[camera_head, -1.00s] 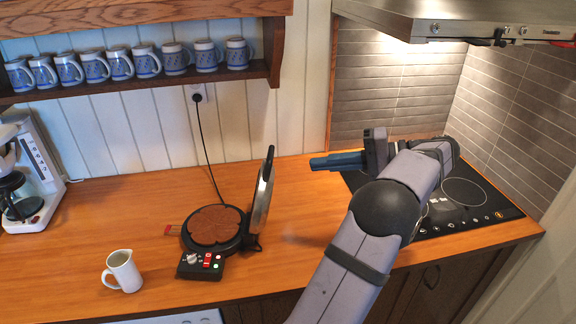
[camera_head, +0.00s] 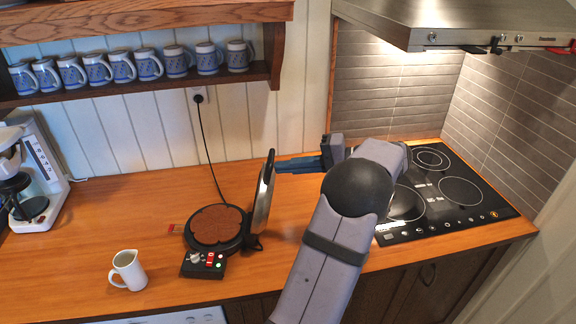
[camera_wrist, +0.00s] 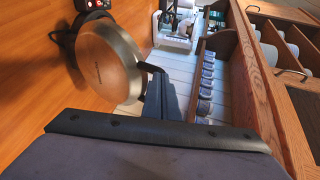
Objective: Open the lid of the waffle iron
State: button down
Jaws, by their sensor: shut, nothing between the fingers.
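The waffle iron (camera_head: 215,228) stands on the wooden counter with a brown waffle on its round lower plate. Its lid (camera_head: 263,198) stands upright, swung open to the right side. My gripper (camera_head: 280,166) is shut and empty, with its blue fingers pointing left at the upper part of the lid near its dark handle (camera_head: 270,162). I cannot tell if the fingertips touch it. In the wrist view the lid's round metallic outside (camera_wrist: 108,64) is close to my gripper (camera_wrist: 160,84), at its left, with the handle near the fingers.
A white pitcher (camera_head: 128,270) stands in front and left of the waffle iron. A coffee maker (camera_head: 40,175) is at the far left. A black cooktop (camera_head: 440,195) lies at the right. Mugs (camera_head: 150,66) line the shelf above. A black cord (camera_head: 205,145) runs to the wall socket.

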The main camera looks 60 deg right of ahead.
aim_at(270, 170)
jog(key=w+a, duration=0.1)
jog(key=w+a+r+g, duration=0.1)
jog(key=w, duration=0.1)
jog(key=w+a+g, duration=0.1)
jog(key=shift+w+r+h+b, duration=0.3)
jog(key=shift+r+h, duration=0.05)
jog(key=shift+h, duration=0.05)
jog(key=shift+d, duration=0.1)
jog(key=shift+s, duration=0.1)
jog(key=shift+s+d+r, duration=0.15)
jog(key=shift+s+d, duration=0.05)
jog(key=shift+s, duration=0.2)
jog(key=f+b+v, duration=0.1)
jog(key=v, duration=1.2)
jog(key=shift+s, duration=0.2)
jog(key=shift+d, duration=0.1)
